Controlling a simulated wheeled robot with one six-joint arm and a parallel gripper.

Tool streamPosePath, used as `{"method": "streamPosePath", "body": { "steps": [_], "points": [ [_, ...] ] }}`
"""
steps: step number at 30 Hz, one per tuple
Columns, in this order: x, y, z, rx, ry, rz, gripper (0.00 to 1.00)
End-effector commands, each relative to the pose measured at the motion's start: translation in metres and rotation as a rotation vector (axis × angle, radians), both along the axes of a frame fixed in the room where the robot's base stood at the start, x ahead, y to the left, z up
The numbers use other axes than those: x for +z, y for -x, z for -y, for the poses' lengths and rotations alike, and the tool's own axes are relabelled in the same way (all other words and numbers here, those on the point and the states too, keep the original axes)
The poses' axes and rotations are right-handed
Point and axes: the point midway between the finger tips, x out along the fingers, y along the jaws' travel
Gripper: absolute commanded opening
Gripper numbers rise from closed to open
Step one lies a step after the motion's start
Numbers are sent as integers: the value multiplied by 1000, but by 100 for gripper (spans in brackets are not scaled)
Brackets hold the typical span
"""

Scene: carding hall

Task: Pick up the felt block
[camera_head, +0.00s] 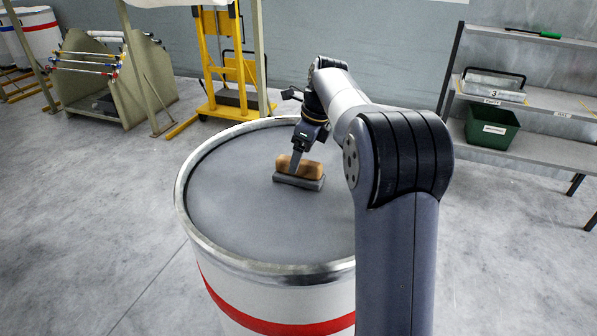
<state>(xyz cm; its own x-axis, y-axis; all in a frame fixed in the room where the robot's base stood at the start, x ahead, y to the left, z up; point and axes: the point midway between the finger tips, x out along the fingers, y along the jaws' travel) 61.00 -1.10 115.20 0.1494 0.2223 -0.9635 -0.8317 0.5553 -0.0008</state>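The felt block (314,171) has a tan-brown upper part over a dark grey base. It sits on the grey top of a large drum (235,190), right of the middle of that top. My gripper (295,166) reaches down to the block from above. One dark finger shows in front of the block's near side, overlapping the brown part. The other finger is not clearly visible, so I cannot tell whether the fingers are closed on the block or only beside it.
The drum has a raised metal rim (187,207); the rest of its top is bare. A shelf rack (545,97) at the right holds a green bin (491,129). A yellow lifter (210,62) and a rod rack (110,72) stand behind at the left.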

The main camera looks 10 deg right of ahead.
Motion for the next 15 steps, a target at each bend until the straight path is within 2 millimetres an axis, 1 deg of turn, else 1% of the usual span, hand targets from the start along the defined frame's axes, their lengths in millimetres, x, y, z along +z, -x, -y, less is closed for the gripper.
{"method": "streamPosePath", "body": {
  "steps": [5,9,15],
  "points": [
    [-24,3,-8,1,0,-4,80],
    [-41,1,-12,1,0,-4,80],
    [-46,-1,-13,0,0,0,80]
  ]
}}
